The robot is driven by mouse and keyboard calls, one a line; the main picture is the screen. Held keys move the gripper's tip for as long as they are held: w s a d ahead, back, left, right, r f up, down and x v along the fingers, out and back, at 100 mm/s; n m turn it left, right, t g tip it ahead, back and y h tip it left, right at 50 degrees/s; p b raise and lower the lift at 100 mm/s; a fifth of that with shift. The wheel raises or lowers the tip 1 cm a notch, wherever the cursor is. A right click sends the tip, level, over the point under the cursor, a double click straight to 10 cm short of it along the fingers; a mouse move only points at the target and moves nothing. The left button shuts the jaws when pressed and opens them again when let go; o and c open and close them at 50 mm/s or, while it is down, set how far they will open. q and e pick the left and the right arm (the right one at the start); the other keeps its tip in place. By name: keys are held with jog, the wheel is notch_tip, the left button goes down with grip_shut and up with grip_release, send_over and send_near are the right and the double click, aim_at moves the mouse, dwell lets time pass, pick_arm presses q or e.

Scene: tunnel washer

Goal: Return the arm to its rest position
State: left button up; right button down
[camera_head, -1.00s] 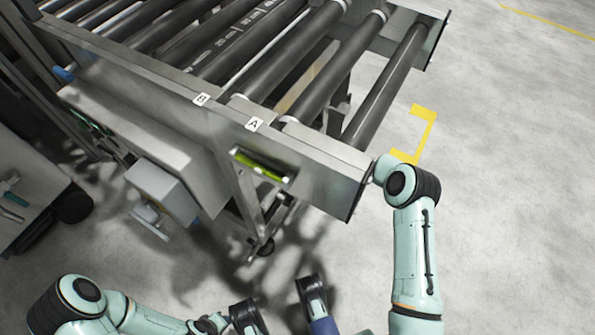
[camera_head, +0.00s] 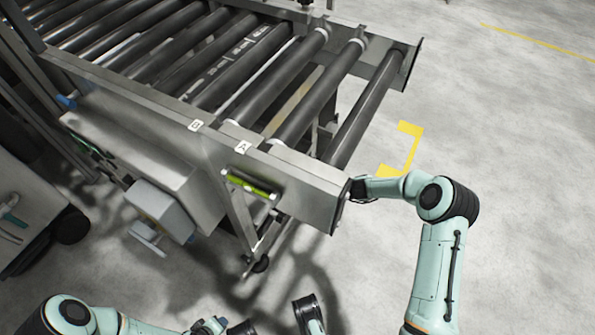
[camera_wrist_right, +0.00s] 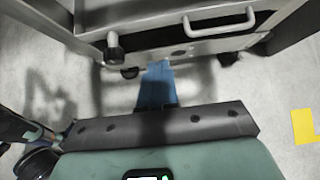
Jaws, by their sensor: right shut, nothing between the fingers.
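My right arm rises from the lower right in the head view. Its elbow is bent, and its dark wrist end (camera_head: 362,190) is close to the end of the roller conveyor (camera_head: 310,190); I cannot tell whether they touch. In the right wrist view my right gripper (camera_wrist_right: 158,68) shows blue fingers, shut and empty, pointing toward a steel machine front with a handle (camera_wrist_right: 218,22). My left arm (camera_head: 75,315) lies along the bottom edge of the head view. Dark parts there are cut off by the frame, so the left fingers cannot be made out.
The conveyor has dark rollers and labels A (camera_head: 242,147) and B (camera_head: 196,125). A grey box (camera_head: 160,203) sticks out below its side. A dark round knob (camera_wrist_right: 114,50) projects in the wrist view. Open floor with a yellow marking (camera_head: 412,150) lies to the right.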

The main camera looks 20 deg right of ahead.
jog(key=shift+s, duration=0.1)
